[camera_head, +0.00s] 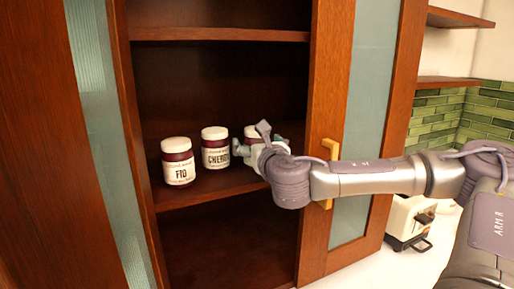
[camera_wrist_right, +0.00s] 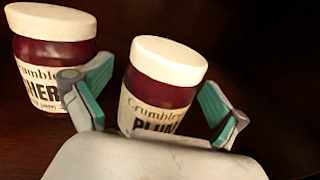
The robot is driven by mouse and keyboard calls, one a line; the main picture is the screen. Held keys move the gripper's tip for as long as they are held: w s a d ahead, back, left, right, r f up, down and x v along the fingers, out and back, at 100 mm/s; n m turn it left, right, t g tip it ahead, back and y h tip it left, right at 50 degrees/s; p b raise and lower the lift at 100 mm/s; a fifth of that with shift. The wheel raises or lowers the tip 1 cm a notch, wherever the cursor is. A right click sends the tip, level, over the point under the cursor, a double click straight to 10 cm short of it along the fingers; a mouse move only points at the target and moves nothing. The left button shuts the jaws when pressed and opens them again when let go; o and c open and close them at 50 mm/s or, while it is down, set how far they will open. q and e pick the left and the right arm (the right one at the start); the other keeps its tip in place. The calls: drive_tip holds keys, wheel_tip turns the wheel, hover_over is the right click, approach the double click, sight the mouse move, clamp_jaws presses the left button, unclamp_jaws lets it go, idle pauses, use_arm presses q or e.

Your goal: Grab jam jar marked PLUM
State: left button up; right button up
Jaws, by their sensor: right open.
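The jam jar marked PLUM (camera_wrist_right: 162,88) has a white lid, dark red contents and a pale label. In the right wrist view it stands between the two teal-padded fingers of my right gripper (camera_wrist_right: 155,94). The fingers are open on either side, with a visible gap at the right one. The label's lower part is hidden behind the gripper body. In the head view this jar (camera_head: 252,131) is the rightmost on the cabinet shelf, mostly covered by my right gripper (camera_head: 252,150). My left gripper is not in view.
The CHERRY jar (camera_head: 215,148) stands close left of the PLUM jar, near the left finger. Another jar (camera_head: 178,162), its label seeming to read FIG, is further left. The wooden shelf (camera_head: 212,188) has an open cabinet door (camera_head: 345,130) to its right. A toaster (camera_head: 408,220) stands beyond.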

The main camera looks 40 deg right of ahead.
drive_tip(key=c, duration=1.8)
drive_tip(key=shift+o, duration=0.2)
drive_tip(key=shift+r, duration=0.1)
drive_tip(key=shift+r, duration=0.1)
